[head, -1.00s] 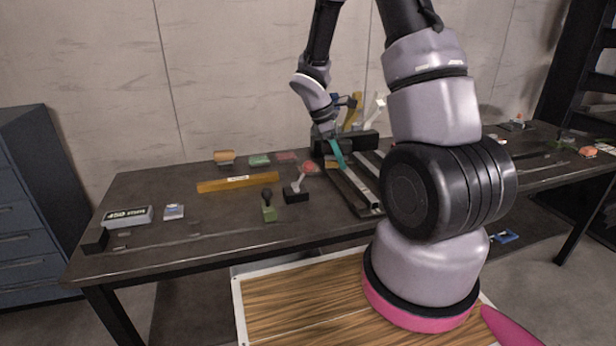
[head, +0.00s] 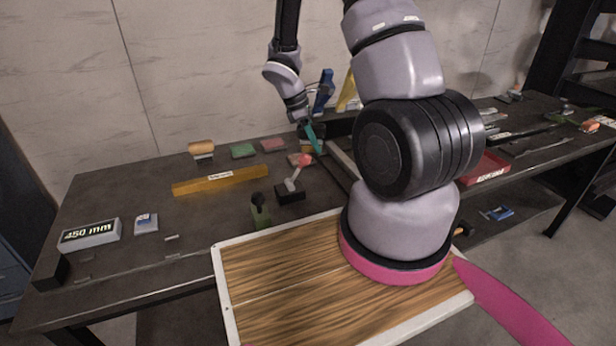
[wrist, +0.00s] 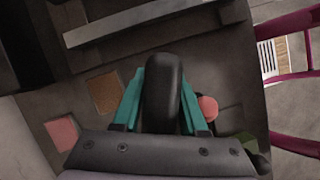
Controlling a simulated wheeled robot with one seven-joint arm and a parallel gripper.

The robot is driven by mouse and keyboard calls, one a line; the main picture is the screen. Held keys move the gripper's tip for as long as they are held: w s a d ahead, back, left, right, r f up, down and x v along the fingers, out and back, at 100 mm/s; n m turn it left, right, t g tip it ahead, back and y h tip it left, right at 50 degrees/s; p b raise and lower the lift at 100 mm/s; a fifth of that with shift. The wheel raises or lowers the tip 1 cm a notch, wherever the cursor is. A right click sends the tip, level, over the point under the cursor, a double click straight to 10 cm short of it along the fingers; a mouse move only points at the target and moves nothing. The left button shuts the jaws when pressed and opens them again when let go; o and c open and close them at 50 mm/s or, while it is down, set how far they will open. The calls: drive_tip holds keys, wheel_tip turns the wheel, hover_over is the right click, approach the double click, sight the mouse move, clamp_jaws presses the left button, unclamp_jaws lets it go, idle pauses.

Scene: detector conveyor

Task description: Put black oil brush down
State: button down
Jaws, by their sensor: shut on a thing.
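My gripper (head: 314,140) has teal fingers and hangs over the back middle of the dark table, just behind the lever with a red knob (head: 305,160). In the wrist view, my gripper (wrist: 160,100) is shut on a black rounded thing, the black oil brush (wrist: 162,90), which lies between the two teal fingers. The brush's far end and any bristles are hidden. In the head view I cannot make out the brush at the fingers. I cannot tell whether it touches the table.
The lever's black base (head: 290,193) and a green piece with a black knob (head: 259,212) stand in front. A yellow bar (head: 220,181), green pad (head: 243,151) and pink pad (head: 272,144) lie left. Conveyor rails (head: 342,158) are right.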

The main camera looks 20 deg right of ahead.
sight(319, 180)
wheel_tip(319, 180, down, 11)
drive_tip(key=shift+r, duration=0.1)
idle(0.4)
drive_tip(key=shift+f, duration=0.2)
drive_tip(key=shift+c, duration=2.2)
unclamp_jaws()
